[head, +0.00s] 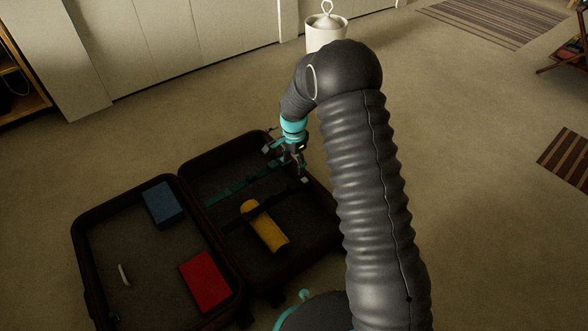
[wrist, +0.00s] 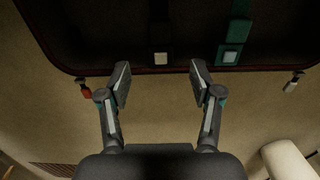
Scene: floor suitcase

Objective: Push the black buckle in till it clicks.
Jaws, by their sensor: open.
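The open suitcase (head: 243,285) lies flat on the floor. Its right half has a green strap (head: 222,192) and a black strap (head: 240,218) across it. In the wrist view, a pale square buckle piece (wrist: 161,58) sits at the black strap's end, near the suitcase rim. The green strap's buckle (wrist: 230,55) is to its right. Whether either buckle is latched cannot be told. My gripper (wrist: 160,72) is open and empty, with its fingertips either side of the pale piece in the picture; it also shows above the right half (head: 290,165).
The left half holds a blue box (head: 163,204), a red box (head: 205,281) and a small pale curved item (head: 124,275).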

